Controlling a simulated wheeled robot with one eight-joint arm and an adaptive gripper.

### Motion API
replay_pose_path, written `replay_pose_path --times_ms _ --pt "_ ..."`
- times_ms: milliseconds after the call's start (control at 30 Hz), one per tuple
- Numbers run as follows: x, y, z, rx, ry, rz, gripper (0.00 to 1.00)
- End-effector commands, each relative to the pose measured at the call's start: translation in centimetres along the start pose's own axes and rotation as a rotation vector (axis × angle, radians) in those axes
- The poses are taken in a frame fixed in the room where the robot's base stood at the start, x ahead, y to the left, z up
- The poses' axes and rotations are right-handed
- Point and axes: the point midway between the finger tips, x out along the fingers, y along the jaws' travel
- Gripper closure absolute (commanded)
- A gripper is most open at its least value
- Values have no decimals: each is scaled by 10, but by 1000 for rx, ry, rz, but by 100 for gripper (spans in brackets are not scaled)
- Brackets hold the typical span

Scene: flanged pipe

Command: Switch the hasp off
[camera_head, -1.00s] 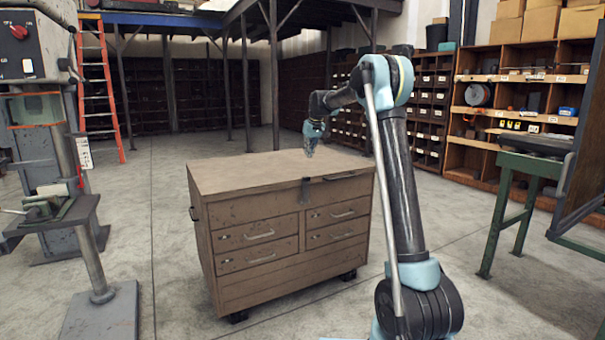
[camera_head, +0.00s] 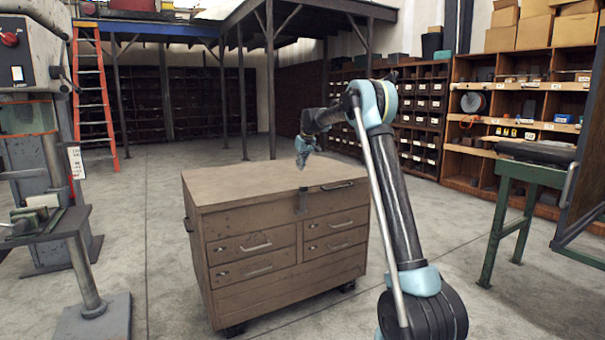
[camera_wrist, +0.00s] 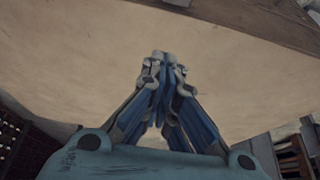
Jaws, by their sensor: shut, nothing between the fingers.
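The hasp (camera_head: 302,201) is a small dark strip hanging at the top front edge of the brown tool chest (camera_head: 240,223). Its exact position is too small to tell. My gripper (camera_head: 301,166) is above the chest top near the front edge, just above the hasp in the picture, with a visible gap between them. In the wrist view my gripper (camera_wrist: 165,60) has its blue-grey fingers together and empty, over the tan chest top (camera_wrist: 70,60). I cannot make out the hasp in that view.
The chest has several drawers with handles and stands on casters. A drill press (camera_head: 35,150) stands at the left, a green-legged stand (camera_head: 500,215) at the right. Shelves (camera_head: 520,110) and a red ladder (camera_head: 92,90) are behind. The floor around the chest is open.

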Motion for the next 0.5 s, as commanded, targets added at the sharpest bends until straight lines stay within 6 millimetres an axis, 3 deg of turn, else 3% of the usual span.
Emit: replay_pose_path --times_ms 500 --pt "80 -2 0 -2 0 0 100"
